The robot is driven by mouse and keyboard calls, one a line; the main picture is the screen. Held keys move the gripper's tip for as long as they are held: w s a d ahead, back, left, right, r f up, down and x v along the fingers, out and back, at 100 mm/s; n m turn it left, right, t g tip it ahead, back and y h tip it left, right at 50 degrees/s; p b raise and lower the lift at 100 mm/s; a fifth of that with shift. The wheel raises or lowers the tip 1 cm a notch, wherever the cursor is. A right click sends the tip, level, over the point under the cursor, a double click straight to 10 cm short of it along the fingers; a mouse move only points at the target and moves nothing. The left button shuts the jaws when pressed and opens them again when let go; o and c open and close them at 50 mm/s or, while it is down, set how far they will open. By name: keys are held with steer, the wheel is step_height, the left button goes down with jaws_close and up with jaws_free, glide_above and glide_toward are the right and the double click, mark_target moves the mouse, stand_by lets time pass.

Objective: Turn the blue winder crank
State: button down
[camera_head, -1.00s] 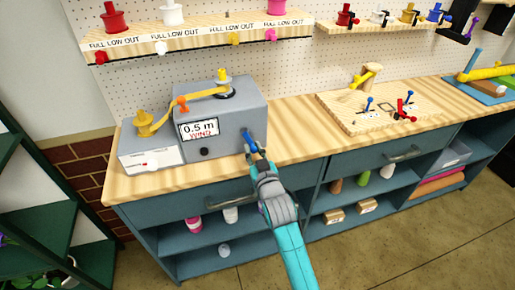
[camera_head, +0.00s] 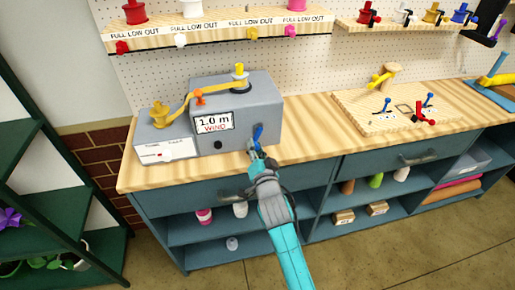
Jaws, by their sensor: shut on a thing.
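The grey winder box (camera_head: 240,105) stands on the wooden bench top at the left. Its display (camera_head: 214,122) reads "1.0 m WIND". The blue winder crank (camera_head: 258,133) is at the right end of the box's front face, with its arm pointing up. My gripper (camera_head: 254,146) is at the lower part of the crank and shut on it; the fingers partly hide the grip. A yellow ribbon (camera_head: 186,104) runs from the yellow spool (camera_head: 157,118) on the left past an orange piece to the yellow spool (camera_head: 239,73) on top of the box.
A light wooden board (camera_head: 355,112) with blue and red levers lies to the right on the bench (camera_head: 310,136). A shelf (camera_head: 220,36) with spools hangs above the winder. A drawer handle (camera_head: 232,194) sits below near my arm.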

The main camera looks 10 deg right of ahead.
steer(key=shift+r+m, duration=0.2)
steer(key=shift+m, duration=0.1)
steer(key=c, duration=1)
jaws_free()
steer(key=shift+f, duration=0.1)
steer(key=shift+s, duration=0.1)
steer(key=s, duration=1.1)
steer(key=shift+s, duration=0.4)
steer(key=shift+s, duration=0.1)
